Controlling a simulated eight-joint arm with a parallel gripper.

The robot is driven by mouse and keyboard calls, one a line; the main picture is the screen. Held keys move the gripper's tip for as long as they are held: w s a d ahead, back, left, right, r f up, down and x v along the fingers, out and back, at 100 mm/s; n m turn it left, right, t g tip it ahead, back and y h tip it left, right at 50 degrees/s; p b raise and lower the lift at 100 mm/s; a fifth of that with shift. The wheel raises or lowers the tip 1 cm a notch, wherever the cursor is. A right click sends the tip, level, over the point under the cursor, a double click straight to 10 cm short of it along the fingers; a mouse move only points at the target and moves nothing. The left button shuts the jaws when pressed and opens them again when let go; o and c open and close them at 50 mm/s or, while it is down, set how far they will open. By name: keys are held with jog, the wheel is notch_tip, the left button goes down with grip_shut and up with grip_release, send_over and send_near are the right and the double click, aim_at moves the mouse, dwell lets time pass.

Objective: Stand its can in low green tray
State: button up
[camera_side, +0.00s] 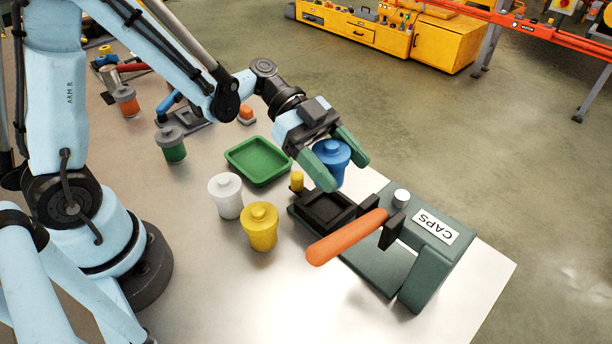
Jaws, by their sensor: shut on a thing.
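My gripper (346,172) is shut on a blue can (331,152) with a knobbed blue lid. Its green fingers sit on either side of the can, above the dark square holder of the cap press. The fingers hide part of the can, and I cannot tell whether its base touches anything. The low green tray (233,155) lies on the table, left of my gripper, and looks empty.
The dark green press marked CAPS (440,262) with an orange handle (346,238) stands at the right. A white can (226,196) and a yellow can (260,228) stand before the tray. A green-bodied grey-lidded jar (173,148) stands left of it.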

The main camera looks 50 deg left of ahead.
jog(key=shift+f, duration=3.4)
jog(key=shift+f, duration=0.1)
jog(key=o, duration=1.1)
jog(key=shift+o, duration=0.2)
jog(key=shift+a, duration=0.1)
